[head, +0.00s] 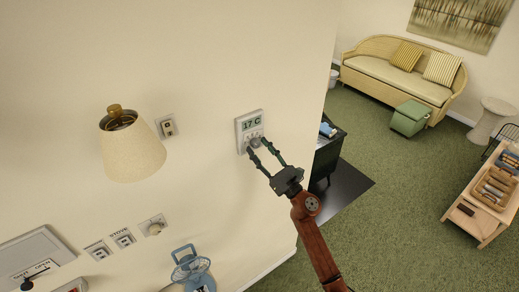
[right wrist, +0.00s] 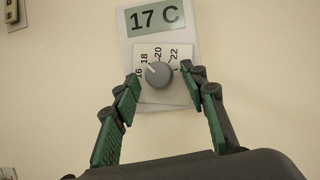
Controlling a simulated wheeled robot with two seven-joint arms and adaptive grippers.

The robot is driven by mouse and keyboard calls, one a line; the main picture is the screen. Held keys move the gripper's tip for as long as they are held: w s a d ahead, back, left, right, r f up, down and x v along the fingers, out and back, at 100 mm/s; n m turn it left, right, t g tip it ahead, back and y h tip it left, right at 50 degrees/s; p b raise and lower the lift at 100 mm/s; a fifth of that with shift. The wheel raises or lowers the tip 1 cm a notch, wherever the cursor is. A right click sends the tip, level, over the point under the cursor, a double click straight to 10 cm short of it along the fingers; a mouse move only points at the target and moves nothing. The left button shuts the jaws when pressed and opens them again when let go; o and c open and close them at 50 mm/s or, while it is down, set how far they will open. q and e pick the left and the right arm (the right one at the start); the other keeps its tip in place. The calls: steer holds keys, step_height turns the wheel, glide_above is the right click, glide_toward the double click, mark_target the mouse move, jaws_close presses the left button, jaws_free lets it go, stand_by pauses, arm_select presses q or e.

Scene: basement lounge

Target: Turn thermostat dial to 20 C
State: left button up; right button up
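The right wrist view shows the display (right wrist: 156,19) above a scale plate marked 16, 18, 20 and 22. The round grey dial (right wrist: 158,78) sits on this plate, its white pointer line towards the upper left, between 16 and 18. My right gripper (right wrist: 163,84) is open, with one green-padded finger on each side of the dial. Gaps show between fingertips and dial, so it is not gripped. In the head view my right gripper (head: 259,147) reaches up to the thermostat's lower part. My left gripper is not in view.
A wall lamp (head: 133,150) and a switch plate (head: 168,127) are left of the thermostat. More wall plates (head: 123,238) and a blue fan (head: 191,267) are lower left. The wall ends to the right, beyond which stand a dark cabinet (head: 325,158) and a sofa (head: 395,75).

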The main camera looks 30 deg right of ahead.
jaws_close()
steer(key=shift+m+h, duration=0.3)
steer(key=shift+m, duration=0.3)
steer(key=shift+a+m+h, duration=0.15)
steer(key=shift+m+h, duration=0.25)
steer(key=shift+m, duration=0.6)
steer(key=shift+m+t+h+p, duration=0.35)
steer(key=shift+m+h, duration=0.45)
steer(key=shift+m, duration=0.4)
steer(key=shift+a+r+m+h+p, duration=0.15)
steer(key=shift+m+h+p, duration=0.55)
steer(key=shift+m, duration=0.8)
steer(key=shift+a+f+m+h+p, duration=0.1)
steer(key=shift+m+h+p, duration=0.35)
steer(key=shift+m+h, duration=0.75)
steer(key=shift+m+g+y, duration=0.4)
steer(key=shift+m+g, duration=0.05)
steer(key=shift+m, duration=0.05)
steer(key=shift+o, duration=0.6)
jaws_free()
